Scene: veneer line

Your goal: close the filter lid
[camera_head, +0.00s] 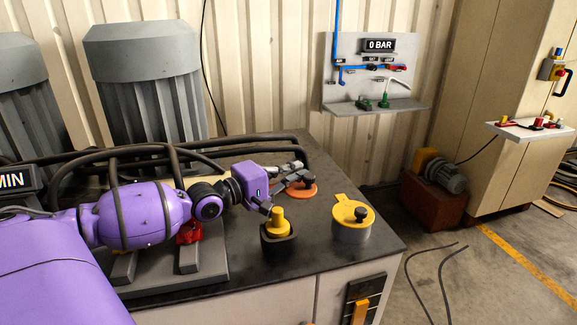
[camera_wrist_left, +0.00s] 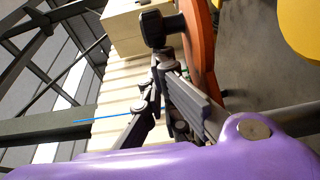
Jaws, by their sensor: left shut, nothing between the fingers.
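A grey can with a yellow lid (camera_head: 353,212) stands near the right end of the dark bench top; the lid has a tab and a black knob. I cannot tell which of these is the filter lid. My left gripper is shut and empty, close to the orange disc; I cannot tell whether they touch. Its fingers show in the left wrist view (camera_wrist_left: 160,75). My right gripper is not in view.
A black holder with a yellow knob (camera_head: 278,222) stands between my left gripper and the bench's front edge. A grey plate (camera_head: 205,270) with a red part lies under my left arm. Black hoses (camera_head: 150,150) run along the back. A tool panel (camera_head: 345,80) hangs behind.

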